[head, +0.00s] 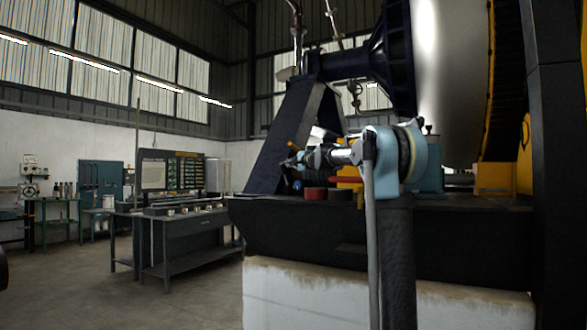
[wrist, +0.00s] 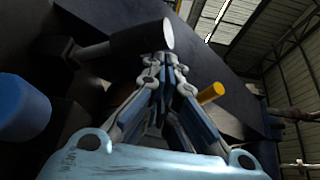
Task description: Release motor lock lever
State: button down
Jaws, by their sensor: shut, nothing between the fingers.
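My gripper (head: 291,162) is shut and empty, reaching left over the dark machine base. In the wrist view its fingertips (wrist: 164,62) meet close beside a black bar with a pale round end (wrist: 153,38). I cannot tell whether they touch it. A short yellow-orange rod (wrist: 210,93) sticks out to the right of the fingers; a small yellow piece (head: 293,146) shows just above the gripper in the head view. Which of these is the motor lock lever is not clear. My arm hides part of the area behind it.
Red round parts (head: 315,193) sit on the machine base (head: 300,225) below my gripper. A blue cylinder (wrist: 20,105) is close at left in the wrist view. A slanted dark support (head: 285,130) rises behind. A workbench (head: 190,235) stands left, with open floor before it.

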jog(key=shift+s+a+f, duration=0.25)
jog(key=shift+s+a, duration=0.05)
jog(key=shift+s, duration=0.25)
jog(key=shift+s+a+f, duration=0.2)
jog(key=shift+s+a, duration=0.05)
jog(key=shift+s, duration=0.25)
jog(key=shift+s, duration=0.1)
jog(key=v, duration=1.2)
jog(key=shift+d+f, duration=0.1)
